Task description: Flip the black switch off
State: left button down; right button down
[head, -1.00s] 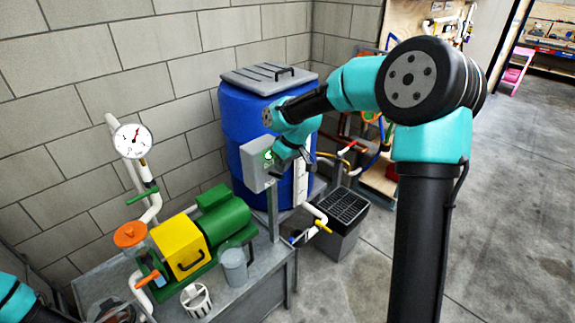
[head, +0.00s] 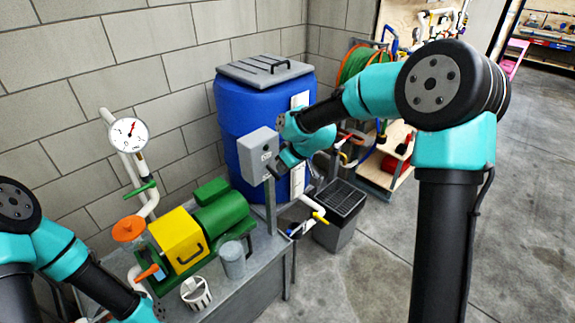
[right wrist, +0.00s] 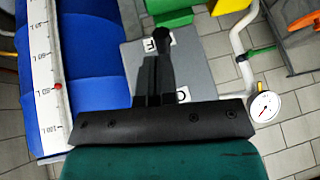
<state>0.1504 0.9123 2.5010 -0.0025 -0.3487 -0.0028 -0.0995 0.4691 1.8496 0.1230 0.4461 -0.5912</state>
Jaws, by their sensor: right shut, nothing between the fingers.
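The grey switch box (head: 258,150) stands on a post in front of the blue barrel. My right gripper (head: 273,168) is shut and empty, close against the box's front face. In the right wrist view the box face (right wrist: 198,65) lies behind my shut black fingers (right wrist: 160,70). White labels show on the face, one marked O. A dark rounded shape at the fingertips may be the black switch; the fingers cover most of that spot, so its position cannot be told. My left arm comes in at lower left in the head view, its gripper out of sight.
The blue barrel (head: 240,110) stands right behind the box. A green and yellow pump (head: 200,230) and a grey cup (head: 233,260) are on the metal bench (head: 262,275) below. A gauge (head: 128,134) rises on white pipes at left. Open floor lies right.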

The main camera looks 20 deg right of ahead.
jog(key=shift+r, duration=0.15)
jog(key=shift+r, duration=0.65)
jog(key=s+d+f+v, duration=0.1)
jog(key=d+v, duration=0.1)
jog(key=v, duration=1.1)
jog(key=shift+f, duration=0.2)
jog(key=shift+d, duration=0.1)
